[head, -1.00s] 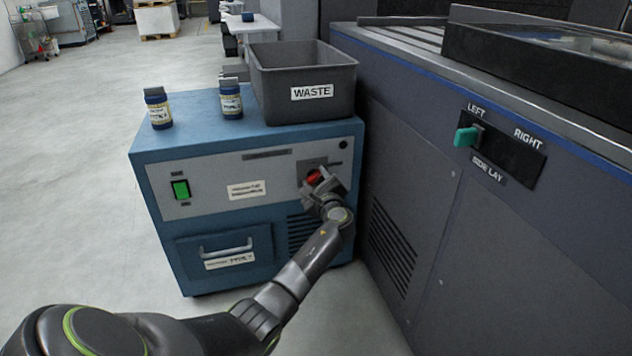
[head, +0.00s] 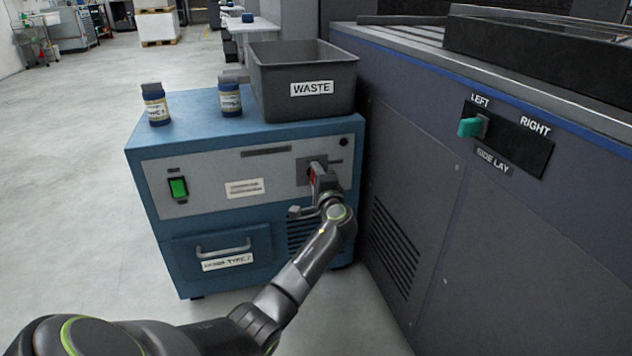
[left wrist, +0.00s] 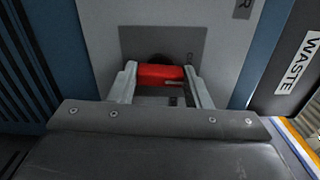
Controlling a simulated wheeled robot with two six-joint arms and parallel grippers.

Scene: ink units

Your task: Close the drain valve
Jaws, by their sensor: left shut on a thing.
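The blue ink unit (head: 141,225) has a grey front panel. The red drain valve handle (head: 312,178) is at the panel's upper right and is largely covered by my gripper in the head view. In the left wrist view the red handle (left wrist: 158,76) lies crosswise between both fingers, in front of a dark hole in a grey plate (left wrist: 200,45). My left gripper (head: 314,182) is shut on this handle. The handle's exact angle and the plate's markings are too small or hidden to read. My right gripper is not in view.
A green switch (head: 178,187) and a drawer handle (head: 223,248) are left of my arm. A dark press side (head: 480,245) stands close on the right.

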